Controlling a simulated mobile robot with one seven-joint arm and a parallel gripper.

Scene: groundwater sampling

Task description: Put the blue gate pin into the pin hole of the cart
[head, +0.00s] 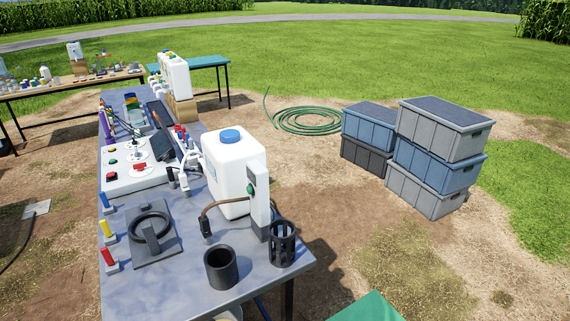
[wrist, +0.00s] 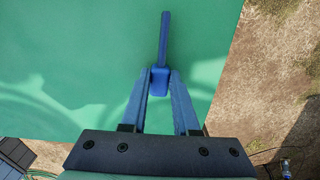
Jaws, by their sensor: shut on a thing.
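My gripper (wrist: 160,75) shows in the wrist view with its two blue fingers closed on the blue gate pin (wrist: 164,42). The pin's thick block end sits between the fingertips, and its thin shaft points away from my gripper, toward the top of the picture. Behind the pin is a flat green surface (wrist: 80,60); I cannot tell how far the pin is from it. My gripper and the held pin are not in the head view. I cannot make out a cart or a pin hole in either view.
In the head view a grey table (head: 185,290) carries a white jug (head: 228,170), a black cup (head: 221,268) and a slotted black holder (head: 282,245). A green corner (head: 370,308) shows at the bottom. Stacked crates (head: 440,160) and a hose (head: 305,120) lie beyond, with open ground between.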

